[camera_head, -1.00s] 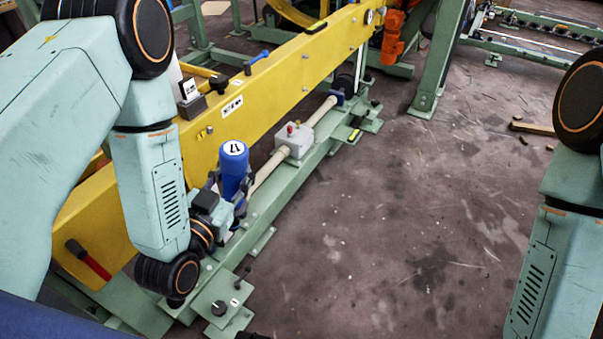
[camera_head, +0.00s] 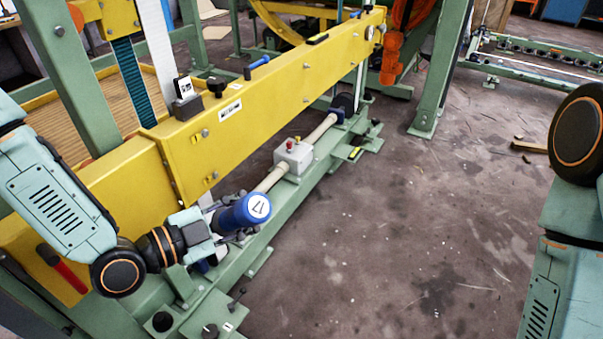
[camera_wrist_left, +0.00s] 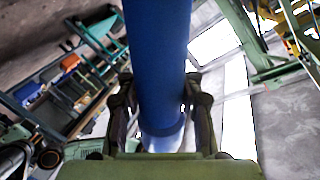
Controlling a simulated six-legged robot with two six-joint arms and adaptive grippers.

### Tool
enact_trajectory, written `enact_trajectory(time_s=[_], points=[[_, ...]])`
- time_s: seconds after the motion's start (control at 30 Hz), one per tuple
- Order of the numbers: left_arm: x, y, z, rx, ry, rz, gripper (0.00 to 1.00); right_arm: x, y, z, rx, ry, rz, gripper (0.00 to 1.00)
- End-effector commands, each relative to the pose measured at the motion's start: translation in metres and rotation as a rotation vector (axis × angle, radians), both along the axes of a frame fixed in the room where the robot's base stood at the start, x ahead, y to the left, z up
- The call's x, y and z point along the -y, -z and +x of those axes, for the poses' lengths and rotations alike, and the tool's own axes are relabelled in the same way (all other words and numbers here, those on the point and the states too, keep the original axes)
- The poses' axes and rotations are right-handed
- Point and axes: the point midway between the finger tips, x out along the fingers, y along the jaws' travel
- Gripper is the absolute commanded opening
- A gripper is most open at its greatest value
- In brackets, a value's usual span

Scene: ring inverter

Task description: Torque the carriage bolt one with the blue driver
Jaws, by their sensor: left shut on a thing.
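The blue driver (camera_head: 236,216) has a blue cap with a white disc marked 17. It is tilted over, with its cap end toward the lower right of the yellow beam. My left gripper (camera_head: 222,226) is shut around it. In the left wrist view the driver's blue barrel (camera_wrist_left: 160,55) runs between both fingers of my left gripper (camera_wrist_left: 160,108). The driver's far end is hidden in the head view. Several bolt heads show on the yellow beam's face; I cannot tell which is carriage bolt one. My right gripper is out of view.
The long yellow beam (camera_head: 270,95) runs above a green base rail (camera_head: 318,167). A pale box (camera_head: 293,156) with a red knob sits on a cream rod. A red-handled lever (camera_head: 68,275) is at lower left. The floor (camera_head: 400,230) to the right is open.

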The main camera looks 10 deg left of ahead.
Motion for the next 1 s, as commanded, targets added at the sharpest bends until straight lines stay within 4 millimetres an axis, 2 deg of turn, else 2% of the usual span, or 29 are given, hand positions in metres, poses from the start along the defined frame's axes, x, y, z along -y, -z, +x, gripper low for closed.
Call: enact_trajectory(time_s=[0.03, 0.47, 0.73, 1.0], points=[[0.006, 0.002, 0.002, 0.031, 0.035, 0.045, 0.00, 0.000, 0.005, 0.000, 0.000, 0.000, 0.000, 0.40], [0.030, 0.011, 0.027, 0.161, 0.121, 0.256, 0.00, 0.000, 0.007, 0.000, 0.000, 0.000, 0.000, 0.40], [0.053, 0.012, 0.063, 0.254, 0.090, 0.415, 0.00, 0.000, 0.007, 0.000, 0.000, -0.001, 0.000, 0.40], [0.072, 0.001, 0.097, 0.317, -0.015, 0.579, 0.00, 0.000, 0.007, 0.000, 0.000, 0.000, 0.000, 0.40]])
